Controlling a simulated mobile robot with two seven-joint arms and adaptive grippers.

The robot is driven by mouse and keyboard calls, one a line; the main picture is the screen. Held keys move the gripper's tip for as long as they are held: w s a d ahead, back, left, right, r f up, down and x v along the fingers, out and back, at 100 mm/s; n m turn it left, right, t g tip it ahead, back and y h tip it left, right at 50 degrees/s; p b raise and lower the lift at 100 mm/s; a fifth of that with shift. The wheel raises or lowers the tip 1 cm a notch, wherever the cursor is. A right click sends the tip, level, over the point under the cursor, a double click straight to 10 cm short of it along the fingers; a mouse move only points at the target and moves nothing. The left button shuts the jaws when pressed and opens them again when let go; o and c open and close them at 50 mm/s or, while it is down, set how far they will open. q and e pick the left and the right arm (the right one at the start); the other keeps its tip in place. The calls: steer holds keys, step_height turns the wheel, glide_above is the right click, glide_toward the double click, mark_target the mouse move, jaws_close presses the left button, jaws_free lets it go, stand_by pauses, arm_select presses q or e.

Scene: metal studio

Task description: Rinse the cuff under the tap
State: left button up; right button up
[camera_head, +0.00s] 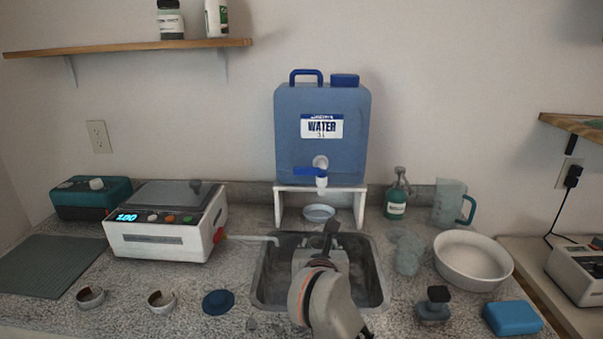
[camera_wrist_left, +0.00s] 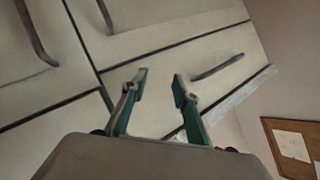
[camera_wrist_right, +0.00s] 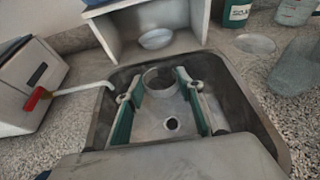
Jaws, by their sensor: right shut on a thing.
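The cuff (camera_wrist_right: 160,78), a short grey ring, is between the fingertips of my right gripper (camera_wrist_right: 158,82) in the right wrist view. The gripper is shut on it, over the grey sink basin (camera_wrist_right: 247,113). In the head view, my right arm hides the cuff; the sink (camera_head: 376,292) lies around the gripper. I cannot tell whether water runs. My left gripper (camera_wrist_left: 161,82) is open and empty, facing cabinet fronts, away from the counter.
The container stands on a white stand (camera_head: 281,208) with a small bowl (camera_head: 319,212) beneath. A white spout (camera_head: 252,238) reaches over the sink's left edge from a boxy machine (camera_head: 150,237). Two other cuffs (camera_head: 90,297) (camera_head: 161,301) lie left. A white basin (camera_head: 472,282) stands right.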

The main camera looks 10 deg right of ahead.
arm_select(q)
steer(key=w+a+r+n+t+y, duration=0.1)
steer(key=w+a+r+n+y, duration=0.15)
steer(key=r, duration=0.75)
steer(key=w+a+r+n+t+y, duration=0.1)
steer(key=a+r+y, duration=0.3)
steer(key=r, duration=0.5)
steer(key=m+g+h, duration=0.6)
steer(key=m+h, duration=2)
steer(key=m, duration=0.3)
glide_toward(298, 172)
steer(key=shift+s+a+f, duration=0.1)
steer(key=shift+s+a, duration=0.05)
steer(key=shift+a, duration=0.25)
steer(key=x, duration=1.1)
steer(key=shift+d, duration=0.35)
